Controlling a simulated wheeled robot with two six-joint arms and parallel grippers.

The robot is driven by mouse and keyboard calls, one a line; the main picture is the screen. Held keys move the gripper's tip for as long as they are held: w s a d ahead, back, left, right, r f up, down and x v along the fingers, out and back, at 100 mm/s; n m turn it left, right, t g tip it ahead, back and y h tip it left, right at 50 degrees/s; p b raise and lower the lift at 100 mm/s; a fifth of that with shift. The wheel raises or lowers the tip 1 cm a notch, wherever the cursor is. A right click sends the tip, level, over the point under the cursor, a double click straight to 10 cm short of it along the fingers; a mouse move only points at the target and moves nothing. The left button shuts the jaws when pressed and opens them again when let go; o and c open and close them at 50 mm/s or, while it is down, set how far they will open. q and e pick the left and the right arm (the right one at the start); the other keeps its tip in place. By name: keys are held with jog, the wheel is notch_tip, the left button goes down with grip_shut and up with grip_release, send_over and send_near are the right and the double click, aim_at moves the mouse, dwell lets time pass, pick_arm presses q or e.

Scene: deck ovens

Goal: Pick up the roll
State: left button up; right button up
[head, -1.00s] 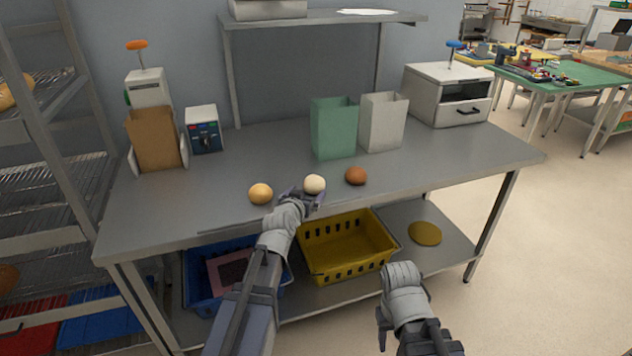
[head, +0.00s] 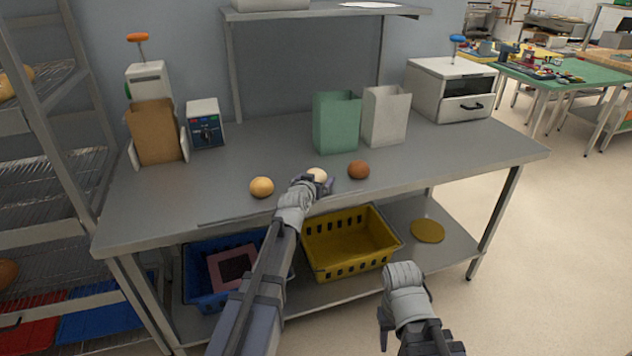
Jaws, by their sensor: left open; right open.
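Three rolls lie in a row near the front of the grey table: a golden one (head: 261,187) at left, a pale one (head: 317,174) in the middle and a brown one (head: 358,170) at right. My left gripper (head: 315,184) is open at the pale roll and hides its near lower side. I cannot tell whether the fingers touch it. My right gripper (head: 384,330) is open and empty, low in front of the table, well away from the rolls.
A green bag (head: 336,124) and a white bag (head: 386,115) stand open behind the rolls. A brown bag (head: 155,132) is at the left. A yellow crate (head: 348,266) and a blue crate (head: 203,302) sit on the shelf below. The tabletop between rolls and bags is clear.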

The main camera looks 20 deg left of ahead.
aim_at(316, 171)
pick_arm(q)
jog(key=c, duration=1.1)
jog(key=shift+c, duration=0.2)
jog(key=shift+r, duration=0.15)
notch_tip(316, 171, up, 10)
jog(key=p, duration=1)
